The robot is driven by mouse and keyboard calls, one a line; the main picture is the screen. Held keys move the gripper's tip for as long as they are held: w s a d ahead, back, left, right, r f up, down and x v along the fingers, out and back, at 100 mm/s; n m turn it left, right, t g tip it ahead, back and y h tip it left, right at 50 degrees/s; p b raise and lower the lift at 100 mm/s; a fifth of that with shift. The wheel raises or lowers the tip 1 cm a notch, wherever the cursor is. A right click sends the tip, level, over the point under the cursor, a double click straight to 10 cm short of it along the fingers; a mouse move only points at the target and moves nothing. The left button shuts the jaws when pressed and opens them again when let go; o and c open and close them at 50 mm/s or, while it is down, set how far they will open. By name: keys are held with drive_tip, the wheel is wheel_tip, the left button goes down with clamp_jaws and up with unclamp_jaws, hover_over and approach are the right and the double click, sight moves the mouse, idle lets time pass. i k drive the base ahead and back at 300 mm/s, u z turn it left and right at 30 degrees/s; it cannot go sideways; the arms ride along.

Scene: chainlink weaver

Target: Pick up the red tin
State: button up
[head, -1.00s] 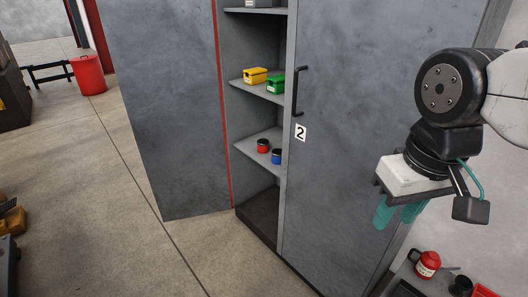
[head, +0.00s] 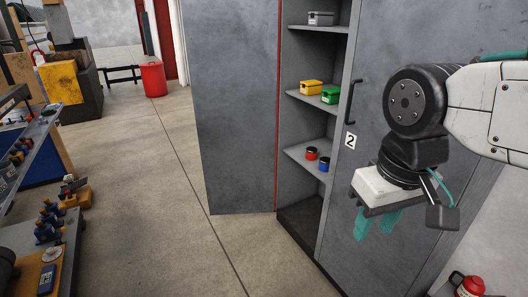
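The red tin (head: 311,153) stands upright on the lower shelf (head: 298,150) of the grey cabinet, with a dark top. A blue tin (head: 324,164) stands close beside it on the right, nearer the shelf's front edge. My gripper (head: 378,223) hangs at the right, in front of the cabinet door marked 2, with its teal fingers pointing down. It is away from the red tin. The two fingers look apart with nothing seen between them.
The cabinet door (head: 390,110) with a black handle stands right of the shelves. A grey panel (head: 237,100) stands left of the opening. Open floor (head: 170,150) lies further left.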

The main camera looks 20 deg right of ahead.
sight(311, 153)
drive_tip(key=u, duration=0.8)
drive_tip(key=i, duration=2.45)
drive_tip(key=z, duration=1)
drive_tip(key=i, duration=0.8)
drive_tip(key=z, duration=0.7)
